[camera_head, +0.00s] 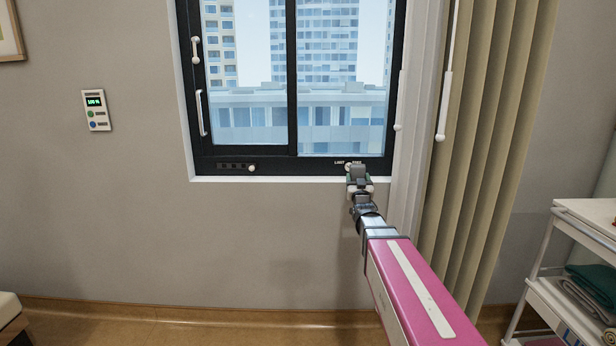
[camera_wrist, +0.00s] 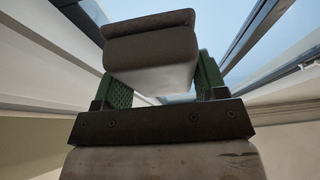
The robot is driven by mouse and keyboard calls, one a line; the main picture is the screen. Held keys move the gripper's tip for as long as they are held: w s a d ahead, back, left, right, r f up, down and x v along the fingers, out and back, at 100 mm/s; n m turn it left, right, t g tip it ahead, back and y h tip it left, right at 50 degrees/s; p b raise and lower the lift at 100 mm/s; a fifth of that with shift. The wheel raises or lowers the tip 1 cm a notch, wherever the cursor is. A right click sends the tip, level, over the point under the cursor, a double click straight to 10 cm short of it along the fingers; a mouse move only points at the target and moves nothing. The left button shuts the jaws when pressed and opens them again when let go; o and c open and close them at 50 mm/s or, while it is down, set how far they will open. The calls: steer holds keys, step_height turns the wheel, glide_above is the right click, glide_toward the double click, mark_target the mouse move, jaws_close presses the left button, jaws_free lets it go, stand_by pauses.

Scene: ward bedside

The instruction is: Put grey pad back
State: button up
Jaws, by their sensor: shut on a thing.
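My gripper (camera_head: 359,186) is at the lower right of the window, in front of the bottom frame and sill. It is shut on the grey pad (camera_head: 358,172), which sticks up past the fingers. In the wrist view the grey pad (camera_wrist: 150,55) is a thick block with a darker end face, held between the two green fingers of my gripper (camera_wrist: 160,75). The pad overlaps the window frame in the head view; I cannot tell whether it touches it.
The black window frame (camera_head: 291,80) has a small pale knob (camera_head: 348,166) beside lettering, just behind the pad. A white sill (camera_head: 270,180) runs below. A beige curtain (camera_head: 490,120) hangs right, and a white trolley (camera_head: 588,212) with folded cloths stands far right. A control panel (camera_head: 95,110) is on the left wall.

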steer(key=s+f, duration=1.1)
steer(key=shift+s+f, duration=0.4)
